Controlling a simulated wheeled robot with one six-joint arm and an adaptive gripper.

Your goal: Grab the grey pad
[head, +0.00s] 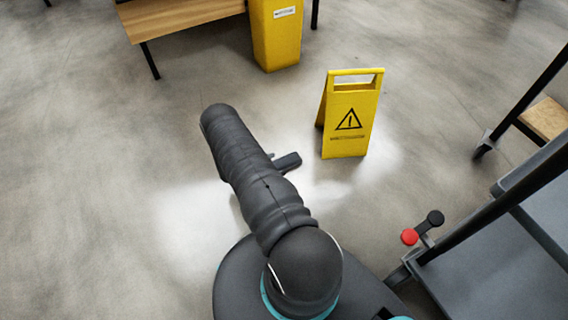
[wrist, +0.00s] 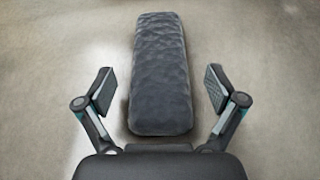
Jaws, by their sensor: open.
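The grey pad (wrist: 159,75) is a long, dark grey block with a rough surface. In the wrist view it stretches away from my gripper along the middle of the picture, over the concrete floor. My gripper (wrist: 159,90) is open, with one finger on each side of the pad's near end and a gap on both sides. Neither finger touches the pad. In the head view my dark arm covers much of the middle, and a small dark grey piece (head: 288,162) shows just right of it; I cannot tell whether it is the pad or part of my gripper.
A yellow warning sign (head: 350,118) stands on the floor right of my arm. A yellow bin (head: 275,35) and a wooden bench (head: 180,14) are at the back. A dark-framed cart (head: 500,255) stands at the right. The floor at the left is clear.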

